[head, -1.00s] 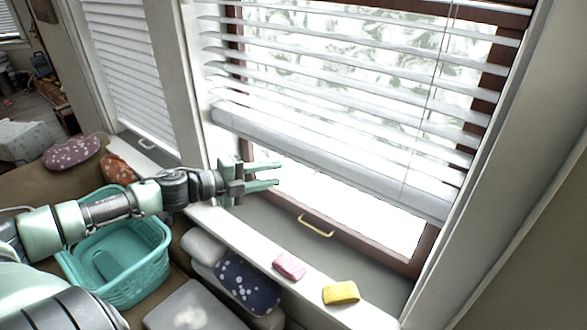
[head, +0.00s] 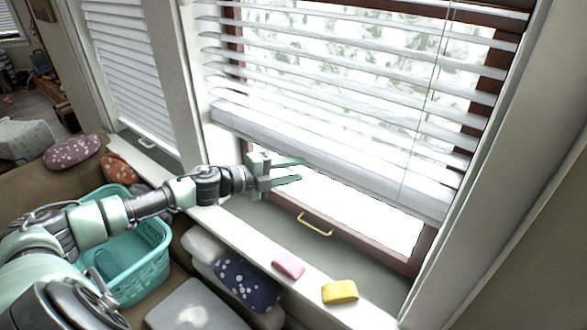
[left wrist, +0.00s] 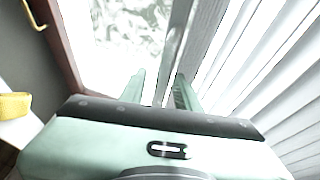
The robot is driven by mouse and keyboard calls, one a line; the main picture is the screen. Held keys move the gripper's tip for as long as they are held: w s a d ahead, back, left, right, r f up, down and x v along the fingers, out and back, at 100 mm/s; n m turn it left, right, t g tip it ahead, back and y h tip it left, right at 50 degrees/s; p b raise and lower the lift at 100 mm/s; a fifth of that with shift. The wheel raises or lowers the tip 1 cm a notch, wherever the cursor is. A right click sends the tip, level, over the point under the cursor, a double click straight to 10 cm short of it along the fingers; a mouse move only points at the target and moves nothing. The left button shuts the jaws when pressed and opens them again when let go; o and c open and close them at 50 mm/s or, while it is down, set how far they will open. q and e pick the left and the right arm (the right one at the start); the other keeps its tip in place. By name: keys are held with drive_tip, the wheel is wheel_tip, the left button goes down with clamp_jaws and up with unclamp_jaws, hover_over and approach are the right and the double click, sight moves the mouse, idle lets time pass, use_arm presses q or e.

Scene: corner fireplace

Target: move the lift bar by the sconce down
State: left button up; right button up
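The wide white blind on the right window ends in a thick white bottom bar (head: 330,160), which I take as the lift bar. It slopes across the picture, with bare glass below it. No sconce is in view. My left gripper (head: 301,171) is open, its two pale green fingers pointing right at the bar's lower edge. In the left wrist view the open fingers (left wrist: 160,90) are apart, and the bar (left wrist: 205,40) runs down behind them, close to the right finger. I cannot tell whether they touch. My right gripper is not in view.
A gold handle (head: 315,224) sits on the lower window frame. A pink sponge (head: 289,265) and a yellow sponge (head: 340,292) lie on the white ledge. A teal basket (head: 140,262) and cushions stand below. Another blind (head: 130,70) hangs at the left.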

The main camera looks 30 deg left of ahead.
use_arm(q)
clamp_jaws()
idle(1.5)
